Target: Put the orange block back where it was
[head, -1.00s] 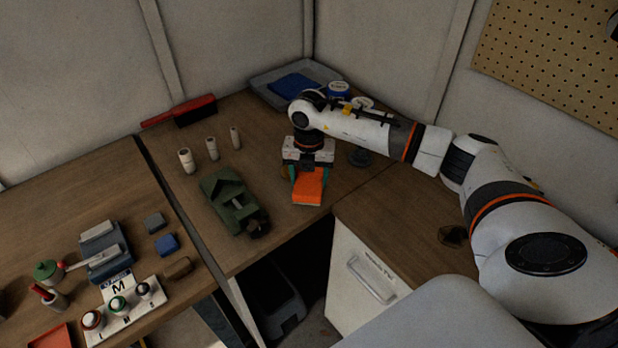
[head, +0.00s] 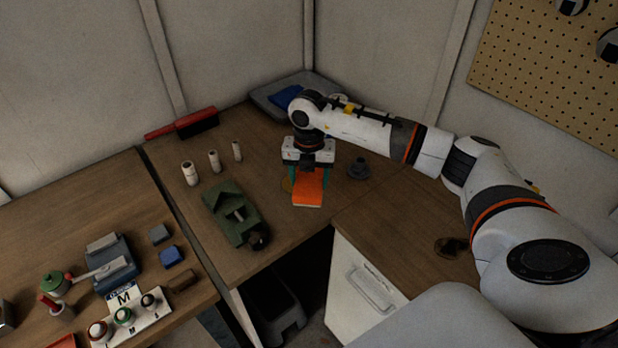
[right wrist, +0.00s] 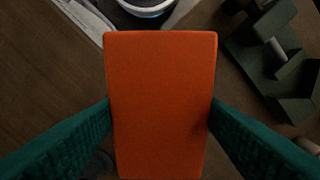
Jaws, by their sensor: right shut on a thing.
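The orange block (head: 308,188) is a flat, oblong piece above the brown wooden bench in the head view. My right gripper (head: 308,180) has its two teal fingers on either side of the block and is shut on it. In the right wrist view the block (right wrist: 160,100) fills the middle, its broad face to the camera, between the fingers (right wrist: 160,125). Whether the block touches the bench or hangs just above it I cannot tell. A small yellowish round patch (head: 287,185) shows on the bench just left of the gripper. My left gripper is not in view.
A green vise (head: 232,212) stands left of the block. A grey round part (head: 358,168) stands close right of the gripper. A grey tray (head: 268,96) is behind. Bench is clear between block and vise.

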